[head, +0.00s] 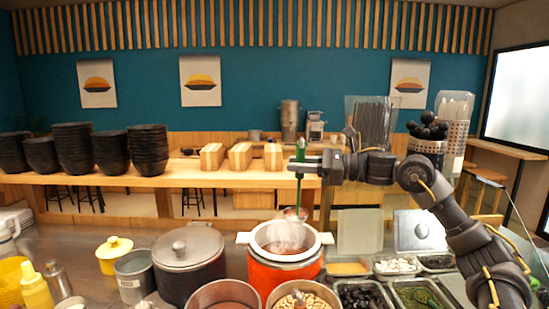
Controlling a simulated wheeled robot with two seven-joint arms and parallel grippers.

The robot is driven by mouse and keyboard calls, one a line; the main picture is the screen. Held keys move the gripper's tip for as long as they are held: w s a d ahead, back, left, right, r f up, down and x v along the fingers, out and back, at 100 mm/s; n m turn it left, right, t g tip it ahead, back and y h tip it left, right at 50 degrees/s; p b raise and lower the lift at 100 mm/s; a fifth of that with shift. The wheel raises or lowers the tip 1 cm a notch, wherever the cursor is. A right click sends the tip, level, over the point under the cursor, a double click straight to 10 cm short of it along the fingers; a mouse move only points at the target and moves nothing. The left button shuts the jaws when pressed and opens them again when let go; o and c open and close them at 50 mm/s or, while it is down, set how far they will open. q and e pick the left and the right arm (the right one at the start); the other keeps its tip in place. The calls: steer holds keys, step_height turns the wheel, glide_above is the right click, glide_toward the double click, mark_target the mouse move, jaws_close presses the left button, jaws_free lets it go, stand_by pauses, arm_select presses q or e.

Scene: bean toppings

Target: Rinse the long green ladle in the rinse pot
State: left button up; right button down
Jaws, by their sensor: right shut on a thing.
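The long green ladle (299,190) hangs nearly upright from my right gripper (304,162), which is shut on its green handle. The ladle's bowl (292,214) shows just above the far rim of an orange pot with a white rim (259,242), which steams. A small grey pot (133,277) with lettering on its front stands at the left; it may be the rinse pot, but I cannot read the lettering for certain. My left gripper is out of view.
A lidded dark pot (188,268) stands between the grey and orange pots. A yellow lidded pot (115,254) and a yellow bottle (35,288) are at the left. Open topping trays (365,295) lie at the right. Stacked black bowls (147,148) stand on the back counter.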

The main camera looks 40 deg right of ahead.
steer(key=shift+r, duration=0.15)
steer(key=shift+s+r, duration=0.1)
steer(key=shift+s, duration=0.2)
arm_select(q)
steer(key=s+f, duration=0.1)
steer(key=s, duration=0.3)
arm_select(e)
steer(key=shift+f+b, duration=0.45)
steer(key=shift+w+f+b, duration=0.25)
steer(key=shift+f+b, duration=0.45)
steer(key=shift+f, duration=0.2)
steer(key=a+f+n+g+h+p, duration=0.25)
steer(key=a+p, duration=0.35)
steer(key=p, duration=0.3)
steer(key=a+f+n+g+h+p, duration=0.1)
steer(key=a+f+n+h+p, duration=0.15)
steer(key=a+p, duration=0.45)
arm_select(q)
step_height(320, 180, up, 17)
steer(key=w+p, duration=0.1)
steer(key=p, duration=0.1)
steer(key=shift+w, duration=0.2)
arm_select(e)
steer(key=a+f+n+h, duration=0.3)
steer(key=f+h, duration=0.2)
steer(key=f, duration=0.4)
steer(key=shift+w+f+g, duration=0.25)
steer(key=shift+g, duration=0.1)
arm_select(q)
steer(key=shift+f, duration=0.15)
